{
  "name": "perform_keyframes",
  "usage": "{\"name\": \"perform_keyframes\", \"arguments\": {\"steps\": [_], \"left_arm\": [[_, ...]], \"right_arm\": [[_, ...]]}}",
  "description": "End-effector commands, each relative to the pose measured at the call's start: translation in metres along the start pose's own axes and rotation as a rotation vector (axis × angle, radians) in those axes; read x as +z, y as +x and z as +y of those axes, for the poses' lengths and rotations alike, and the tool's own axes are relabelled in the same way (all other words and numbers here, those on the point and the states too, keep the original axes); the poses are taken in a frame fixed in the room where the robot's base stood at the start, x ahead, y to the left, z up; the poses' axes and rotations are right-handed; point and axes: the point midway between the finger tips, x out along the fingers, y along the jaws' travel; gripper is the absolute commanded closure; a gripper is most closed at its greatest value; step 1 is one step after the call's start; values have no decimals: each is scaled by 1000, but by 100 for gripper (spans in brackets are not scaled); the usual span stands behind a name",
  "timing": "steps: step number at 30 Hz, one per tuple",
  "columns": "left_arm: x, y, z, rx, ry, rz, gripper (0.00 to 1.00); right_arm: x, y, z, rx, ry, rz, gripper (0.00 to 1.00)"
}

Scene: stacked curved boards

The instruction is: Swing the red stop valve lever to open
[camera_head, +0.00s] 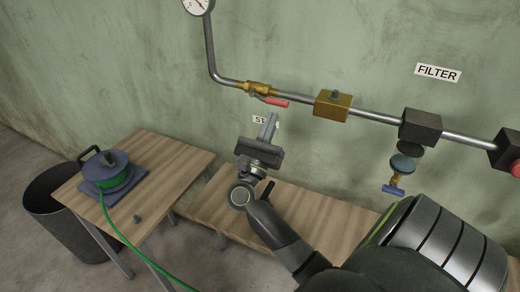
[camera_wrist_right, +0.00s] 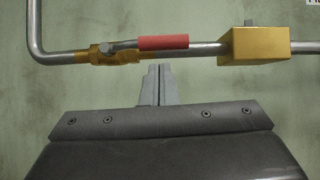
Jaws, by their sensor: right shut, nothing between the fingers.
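The red lever (camera_head: 276,102) sits on a brass stop valve (camera_head: 258,88) on the grey wall pipe. In the right wrist view the red lever (camera_wrist_right: 163,42) lies along the pipe, pointing right from the brass valve body (camera_wrist_right: 115,53). My right gripper (camera_head: 270,118) is shut and empty, its fingers pointing up just below the lever. In the right wrist view the gripper fingertips (camera_wrist_right: 160,68) show below the red grip, with a small gap in the picture. A label starting "ST" (camera_head: 260,120) is partly hidden behind the gripper. My left gripper does not show.
A brass block (camera_head: 332,103), a dark filter block (camera_head: 420,127) and a blue-handled tap (camera_head: 394,190) are along the pipe to the right. A gauge (camera_head: 198,5) is at upper left. Wooden tables hold a green hose reel (camera_head: 108,172); a black bin (camera_head: 60,215) stands left.

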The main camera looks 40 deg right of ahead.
Motion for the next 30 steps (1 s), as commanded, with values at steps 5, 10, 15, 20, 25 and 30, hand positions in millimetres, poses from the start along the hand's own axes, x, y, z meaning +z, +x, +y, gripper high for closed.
{"name": "perform_keyframes", "arguments": {"steps": [5, 10, 15, 20, 25, 30], "left_arm": [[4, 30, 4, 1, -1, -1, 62], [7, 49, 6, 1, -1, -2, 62], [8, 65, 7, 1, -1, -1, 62], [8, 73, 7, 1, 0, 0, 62], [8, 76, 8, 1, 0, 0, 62], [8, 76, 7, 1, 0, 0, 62]], "right_arm": [[-22, -23, 10, 3, -1, 12, 100], [-21, -62, 9, 3, -1, 17, 100], [-20, -91, 9, 3, -3, 16, 100], [-19, -108, 9, 3, -4, 15, 100], [-16, -116, 9, 3, -4, 13, 100], [-15, -116, 9, 3, -5, 12, 100]]}}
